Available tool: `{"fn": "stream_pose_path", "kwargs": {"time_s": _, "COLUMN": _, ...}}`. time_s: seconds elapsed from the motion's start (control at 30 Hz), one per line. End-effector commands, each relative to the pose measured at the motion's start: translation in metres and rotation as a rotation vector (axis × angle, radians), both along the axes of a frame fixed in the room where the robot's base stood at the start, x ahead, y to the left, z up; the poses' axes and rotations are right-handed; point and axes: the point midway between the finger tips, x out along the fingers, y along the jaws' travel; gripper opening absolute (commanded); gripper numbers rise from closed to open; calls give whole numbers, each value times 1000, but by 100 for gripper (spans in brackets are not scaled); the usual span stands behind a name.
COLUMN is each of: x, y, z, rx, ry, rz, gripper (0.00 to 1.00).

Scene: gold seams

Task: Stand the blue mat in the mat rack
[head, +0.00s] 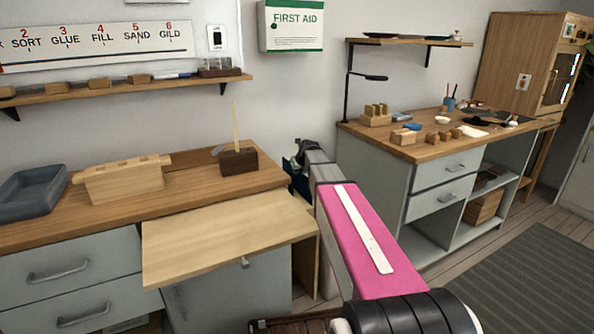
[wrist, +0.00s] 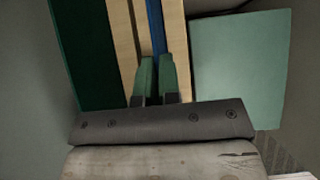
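In the wrist view my gripper's two green fingers (wrist: 157,72) are close together on a narrow blue strip, the blue mat (wrist: 156,28) seen edge-on. Pale wooden strips (wrist: 124,40) run along both sides of the mat; they look like parts of the mat rack, but its full shape is hidden. I cannot tell how deep the mat sits between them. In the head view my gripper (head: 299,160) is low in the gap between the two benches, with a dark blue patch of the mat (head: 299,185) just under it. My arm hides much of that spot.
A dark green panel (wrist: 82,50) lies left of the wood and a light green panel (wrist: 238,65) right of it. A pulled-out wooden board (head: 225,235) sticks out from the left bench beside my arm. The right bench (head: 455,148) holds several small blocks.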

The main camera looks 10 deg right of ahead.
Motion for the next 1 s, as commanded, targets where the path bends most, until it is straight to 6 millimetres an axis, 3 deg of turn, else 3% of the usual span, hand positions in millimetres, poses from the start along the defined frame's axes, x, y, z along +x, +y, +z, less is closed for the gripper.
{"fn": "stream_pose_path", "kwargs": {"time_s": 0.33, "x": 0, "y": 0, "z": 0, "rx": 0, "ry": -1, "rz": 0, "gripper": 0}}
{"fn": "stream_pose_path", "kwargs": {"time_s": 0.43, "x": 0, "y": 0, "z": 0, "rx": 0, "ry": 0, "rz": 0, "gripper": 33}}
{"fn": "stream_pose_path", "kwargs": {"time_s": 1.0, "x": 0, "y": 0, "z": 0, "rx": 0, "ry": 0, "rz": 0, "gripper": 34}}
